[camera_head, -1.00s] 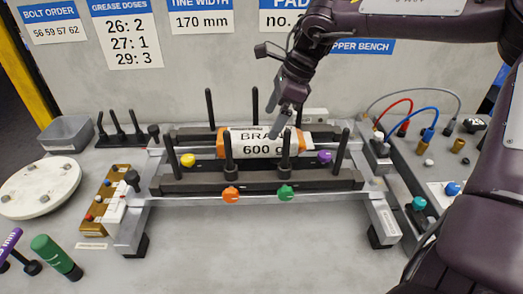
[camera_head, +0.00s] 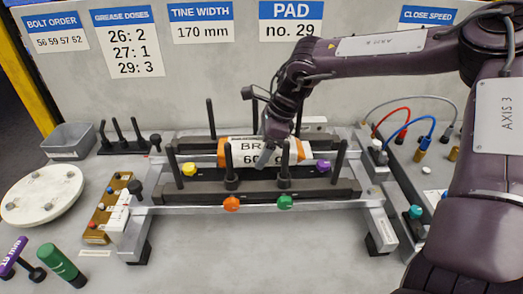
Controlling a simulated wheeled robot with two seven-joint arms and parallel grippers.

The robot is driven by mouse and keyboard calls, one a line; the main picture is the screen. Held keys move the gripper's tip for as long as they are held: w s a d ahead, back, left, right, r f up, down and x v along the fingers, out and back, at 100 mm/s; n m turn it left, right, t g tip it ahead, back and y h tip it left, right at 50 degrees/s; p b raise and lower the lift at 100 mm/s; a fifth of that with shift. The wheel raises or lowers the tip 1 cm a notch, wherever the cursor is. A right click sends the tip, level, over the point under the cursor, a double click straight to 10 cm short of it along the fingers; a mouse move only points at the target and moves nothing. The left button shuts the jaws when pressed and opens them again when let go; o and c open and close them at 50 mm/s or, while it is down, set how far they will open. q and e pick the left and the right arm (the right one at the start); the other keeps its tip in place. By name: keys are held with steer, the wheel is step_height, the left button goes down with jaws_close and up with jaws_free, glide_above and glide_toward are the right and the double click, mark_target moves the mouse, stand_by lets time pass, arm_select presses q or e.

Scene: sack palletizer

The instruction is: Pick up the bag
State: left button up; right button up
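The bag (camera_head: 236,159) is white with orange ends and reads "BRA…" and "60…"; the rest of its print is covered. It lies lengthwise in the metal fixture (camera_head: 300,201), between two dark bars with upright black pegs. My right gripper (camera_head: 266,154) comes down from above right, and a grey finger overlaps the front of the bag right of its middle. I cannot tell whether it touches the bag, and the gap between the fingers is hidden. My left gripper is out of view.
Black pegs (camera_head: 229,165) stand close in front of the bag. Coloured knobs, orange (camera_head: 231,203) and green (camera_head: 284,202), sit on the fixture's front. A grey bin (camera_head: 69,138) and a round white plate (camera_head: 42,195) are at left. Hoses (camera_head: 425,120) run at right.

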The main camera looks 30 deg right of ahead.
steer(key=c, duration=1.2)
steer(key=shift+w+r, duration=0.1)
steer(key=shift+c, duration=0.7)
